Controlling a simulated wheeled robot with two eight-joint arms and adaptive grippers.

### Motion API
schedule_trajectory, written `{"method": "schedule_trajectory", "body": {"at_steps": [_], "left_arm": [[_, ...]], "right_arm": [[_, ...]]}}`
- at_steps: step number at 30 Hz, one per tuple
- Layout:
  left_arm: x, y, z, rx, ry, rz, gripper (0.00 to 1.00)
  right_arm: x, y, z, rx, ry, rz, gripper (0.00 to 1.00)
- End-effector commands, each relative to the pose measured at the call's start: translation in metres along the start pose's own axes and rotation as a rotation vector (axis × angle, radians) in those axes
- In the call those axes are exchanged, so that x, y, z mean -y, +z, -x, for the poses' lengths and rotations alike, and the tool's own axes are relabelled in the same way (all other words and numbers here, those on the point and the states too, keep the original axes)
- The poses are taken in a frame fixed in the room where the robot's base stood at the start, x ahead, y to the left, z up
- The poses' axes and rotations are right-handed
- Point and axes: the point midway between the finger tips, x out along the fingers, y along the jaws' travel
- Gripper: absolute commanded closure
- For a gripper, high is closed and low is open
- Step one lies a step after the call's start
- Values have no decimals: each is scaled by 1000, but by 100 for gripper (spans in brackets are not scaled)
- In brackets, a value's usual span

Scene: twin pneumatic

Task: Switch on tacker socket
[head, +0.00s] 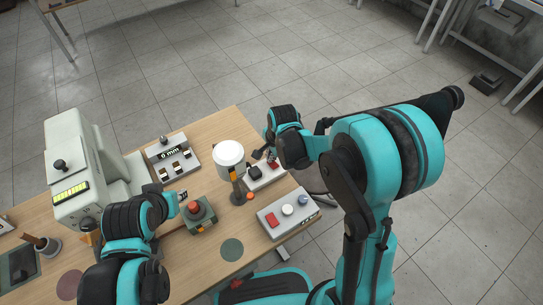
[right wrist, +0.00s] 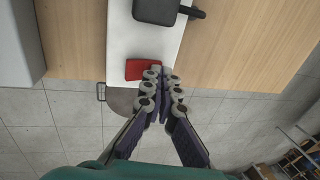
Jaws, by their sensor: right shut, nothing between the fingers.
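The white tacker socket (head: 266,176) lies on the table's right part, with a black plug (head: 255,172) in it. In the right wrist view the white socket strip (right wrist: 150,42) has the black plug (right wrist: 158,10) at the top and a red rocker switch (right wrist: 144,69) at its lower end. My right gripper (right wrist: 162,72) is shut and empty, its fingertips at the right side of the red switch; contact cannot be told. In the head view this gripper (head: 272,155) is at the socket's far end. My left gripper (head: 183,196) is beside a green box with a red button; its finger opening is unclear.
A grey machine (head: 85,170) stands at the left. A white cylinder (head: 229,158) and an orange-handled tool (head: 237,186) stand left of the socket. A control box (head: 270,219) lies nearer, and the green button box (head: 203,228) is mid-table. A display box (head: 186,155) sits behind.

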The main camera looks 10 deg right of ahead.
Motion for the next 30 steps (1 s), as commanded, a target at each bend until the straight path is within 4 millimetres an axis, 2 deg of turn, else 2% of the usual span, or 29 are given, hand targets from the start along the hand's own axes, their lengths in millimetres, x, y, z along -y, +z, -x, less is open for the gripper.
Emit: {"method": "schedule_trajectory", "body": {"at_steps": [15, 25, 30], "left_arm": [[0, 0, 1, 0, 0, 0, 71], [0, -1, 2, 0, 0, 0, 71], [0, -9, 13, 0, 0, 0, 71]], "right_arm": [[-14, 0, 6, 1, 0, 0, 100], [-14, 0, 8, 1, -1, 0, 100], [-9, -6, 25, 1, -1, 1, 100]]}}
